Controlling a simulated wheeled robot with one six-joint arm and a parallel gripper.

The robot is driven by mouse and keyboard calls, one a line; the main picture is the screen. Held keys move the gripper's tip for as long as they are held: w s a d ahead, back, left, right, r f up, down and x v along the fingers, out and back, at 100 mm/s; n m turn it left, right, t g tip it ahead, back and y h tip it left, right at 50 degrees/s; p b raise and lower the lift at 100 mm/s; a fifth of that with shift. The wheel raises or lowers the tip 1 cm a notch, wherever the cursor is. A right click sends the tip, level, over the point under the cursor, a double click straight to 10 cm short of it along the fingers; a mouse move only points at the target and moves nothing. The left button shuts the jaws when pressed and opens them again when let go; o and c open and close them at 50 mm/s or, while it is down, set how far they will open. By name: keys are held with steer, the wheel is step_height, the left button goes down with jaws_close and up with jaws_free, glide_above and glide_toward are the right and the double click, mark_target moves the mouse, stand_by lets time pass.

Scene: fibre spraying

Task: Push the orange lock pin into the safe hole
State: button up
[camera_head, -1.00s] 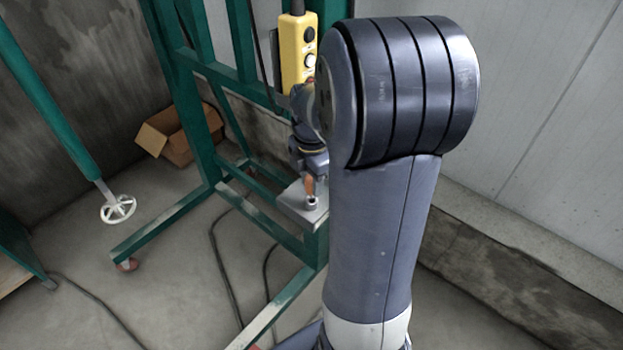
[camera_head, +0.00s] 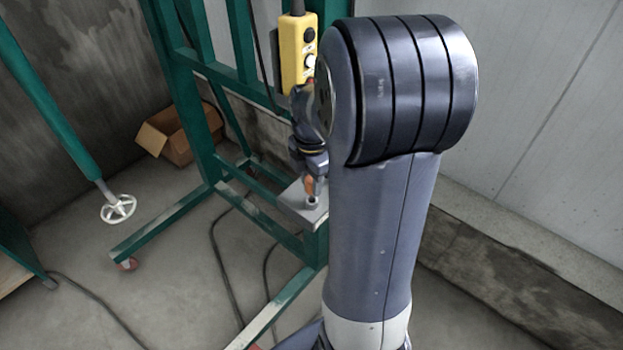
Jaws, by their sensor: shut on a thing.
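The orange lock pin (camera_head: 309,186) is small in view, upright below my gripper (camera_head: 309,178), which is shut on it. My gripper and wrist point down over a grey metal plate (camera_head: 291,206) on the green frame. A short metal collar (camera_head: 311,201) stands on the plate directly below the pin. The pin's lower end is at the collar; I cannot tell how deep it sits. My large forearm and elbow hide the right side of the plate. No hole marked as safe can be made out.
A yellow control box (camera_head: 298,55) hangs just above my wrist. The green frame (camera_head: 200,130) stands around the plate. An open cardboard box (camera_head: 178,138) lies behind it. Cables cross the floor.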

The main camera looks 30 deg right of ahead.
steer(key=shift+f+b, duration=1.3)
steer(key=shift+f, duration=0.5)
steer(key=o, duration=1.1)
steer(key=shift+c, duration=0.2)
steer(key=shift+r, duration=0.15)
step_height(320, 180, up, 11)
steer(key=shift+f, duration=0.15)
steer(key=shift+f+p, duration=0.35)
steer(key=shift+f, duration=4.7)
steer(key=shift+f, duration=0.1)
